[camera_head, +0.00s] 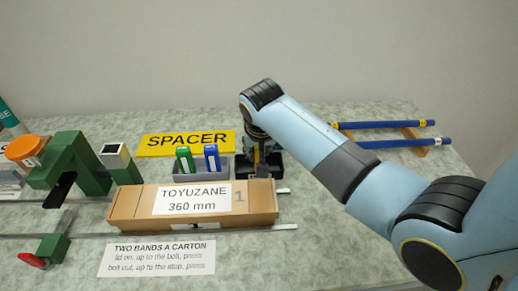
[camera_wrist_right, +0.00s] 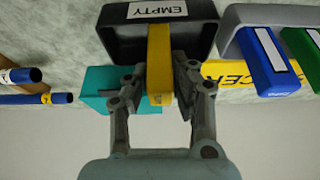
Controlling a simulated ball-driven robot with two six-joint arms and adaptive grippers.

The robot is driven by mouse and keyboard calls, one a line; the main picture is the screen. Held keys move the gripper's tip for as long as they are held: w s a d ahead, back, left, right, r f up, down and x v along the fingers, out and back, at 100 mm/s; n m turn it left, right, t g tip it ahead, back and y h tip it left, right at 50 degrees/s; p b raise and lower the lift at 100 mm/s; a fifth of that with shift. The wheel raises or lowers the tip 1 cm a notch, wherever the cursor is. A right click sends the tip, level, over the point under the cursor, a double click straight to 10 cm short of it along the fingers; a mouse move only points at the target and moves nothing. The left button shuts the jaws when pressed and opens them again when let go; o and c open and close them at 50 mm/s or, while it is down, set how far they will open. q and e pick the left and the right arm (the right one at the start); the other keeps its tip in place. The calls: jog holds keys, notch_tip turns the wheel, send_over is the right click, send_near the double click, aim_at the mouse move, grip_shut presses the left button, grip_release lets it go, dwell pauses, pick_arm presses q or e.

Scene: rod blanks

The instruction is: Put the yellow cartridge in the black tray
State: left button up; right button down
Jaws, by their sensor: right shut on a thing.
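The yellow cartridge (camera_wrist_right: 159,45) is upright between the two fingers of my right gripper (camera_wrist_right: 158,75) in the right wrist view, and the gripper is shut on it. The cartridge overlaps the black tray (camera_wrist_right: 118,38), which bears an EMPTY label; I cannot tell whether it touches the tray's floor. In the head view the black tray (camera_head: 277,166) is right of the grey tray, and my right gripper (camera_head: 258,148) is over it, partly hidden by my arm. My left gripper is not in view.
A grey tray (camera_head: 222,172) holds a green cartridge (camera_head: 185,157) and a blue cartridge (camera_head: 212,157). A yellow SPACER sign (camera_head: 187,143) lies behind. A long carton (camera_head: 130,205) lies in front. Blue rods (camera_head: 405,142) lie right. A teal object (camera_wrist_right: 98,82) is near the gripper.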

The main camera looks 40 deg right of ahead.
jog(key=shift+f, duration=0.15)
jog(key=c, duration=1.1)
grip_release()
jog(key=shift+s+r, duration=0.1)
jog(key=shift+r, duration=0.45)
jog(key=p+v, duration=0.1)
jog(key=v, duration=1)
jog(key=shift+r, duration=0.1)
